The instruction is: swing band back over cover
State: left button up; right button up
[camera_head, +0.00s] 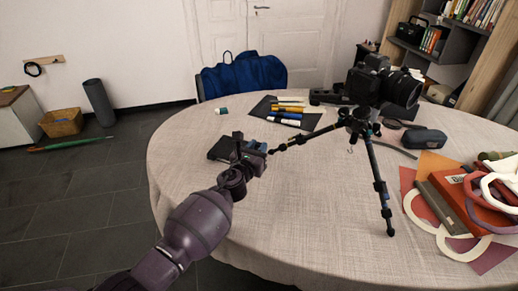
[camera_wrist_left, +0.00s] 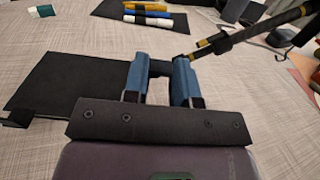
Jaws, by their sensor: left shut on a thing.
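A black notebook with its dark cover (camera_head: 222,149) lies on the table left of the tripod; the cover also shows in the left wrist view (camera_wrist_left: 75,85). My left gripper (camera_head: 256,153) is at the notebook's right side, low over the table. In the left wrist view its blue fingers (camera_wrist_left: 157,80) are shut on a dark piece between their tips, which seems to be the band (camera_wrist_left: 159,67). The rest of the band is hard to tell from the dark cover. My right gripper is not in view.
A tripod with a camera (camera_head: 375,85) stands right of the gripper, one leg (camera_head: 295,140) reaching close to it. A dark mat with several markers (camera_head: 287,115) lies behind. The front of the tablecloth is clear.

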pick_arm(q)
jog(key=o, duration=0.7)
jog(key=shift+s+a, duration=0.2)
jog(key=shift+s, duration=0.2)
jog(key=p+v, duration=0.3)
jog(key=v, duration=0.7)
